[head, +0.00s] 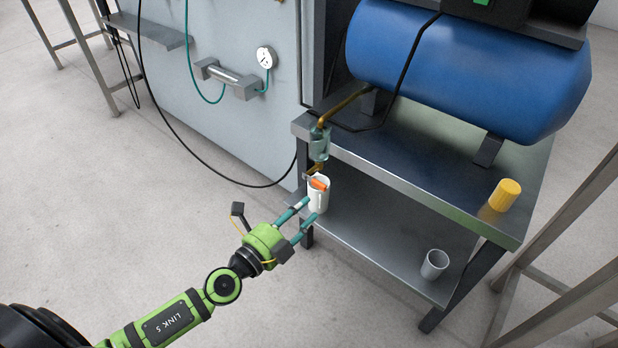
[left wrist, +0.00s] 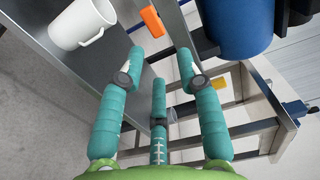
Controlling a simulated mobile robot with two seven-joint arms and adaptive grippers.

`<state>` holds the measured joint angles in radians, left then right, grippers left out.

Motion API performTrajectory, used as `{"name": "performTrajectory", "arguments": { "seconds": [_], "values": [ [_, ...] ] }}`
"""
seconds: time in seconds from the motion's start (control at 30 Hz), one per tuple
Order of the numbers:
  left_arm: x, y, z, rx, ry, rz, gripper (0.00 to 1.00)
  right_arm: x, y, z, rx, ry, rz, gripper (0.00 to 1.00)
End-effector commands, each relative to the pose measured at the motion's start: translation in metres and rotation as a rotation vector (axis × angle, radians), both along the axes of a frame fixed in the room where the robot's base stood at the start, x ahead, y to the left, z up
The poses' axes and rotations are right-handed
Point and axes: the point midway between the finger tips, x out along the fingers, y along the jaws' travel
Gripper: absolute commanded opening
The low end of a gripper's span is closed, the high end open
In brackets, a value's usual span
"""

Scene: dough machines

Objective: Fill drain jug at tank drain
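The blue tank (head: 465,70) lies on a steel stand, and a brass pipe (head: 345,104) runs from it to a grey-green drain fitting (head: 319,143). An orange lever (head: 319,184) shows below the fitting, and also in the left wrist view (left wrist: 152,21). The white jug (head: 319,201) with a handle is under the drain; the left wrist view shows it at upper left (left wrist: 82,24), outside my fingers. My left gripper (head: 306,208) has teal fingers spread apart with nothing between them (left wrist: 161,65), its tips close to the lever and jug. My right gripper is not in view.
A yellow cup (head: 504,195) stands on the stand's top (head: 425,155), and a grey cup (head: 434,264) on its lower shelf (head: 380,235). A grey cabinet with a gauge (head: 266,57) and a hanging black cable is at left. The floor at left is clear.

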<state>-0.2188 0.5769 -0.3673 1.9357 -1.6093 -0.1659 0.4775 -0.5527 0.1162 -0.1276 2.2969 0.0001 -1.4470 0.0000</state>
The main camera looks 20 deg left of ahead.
Motion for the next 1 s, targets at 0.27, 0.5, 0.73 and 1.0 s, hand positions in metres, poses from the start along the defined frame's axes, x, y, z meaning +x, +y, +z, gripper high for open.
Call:
{"name": "performTrajectory", "arguments": {
  "seconds": [0.27, 0.5, 0.73, 1.0],
  "values": [
    [0.022, -0.008, 0.001, 0.001, -0.001, 0.001, 0.35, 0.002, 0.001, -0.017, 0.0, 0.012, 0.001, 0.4],
    [0.041, -0.014, 0.001, 0.0, -0.001, 0.002, 0.35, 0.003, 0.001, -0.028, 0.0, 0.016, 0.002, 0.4],
    [0.058, -0.021, 0.001, 0.0, -0.001, 0.002, 0.35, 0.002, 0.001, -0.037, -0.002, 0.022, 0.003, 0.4],
    [0.065, -0.024, 0.001, -0.001, -0.003, 0.002, 0.35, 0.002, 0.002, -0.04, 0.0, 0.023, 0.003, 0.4]
  ]
}}
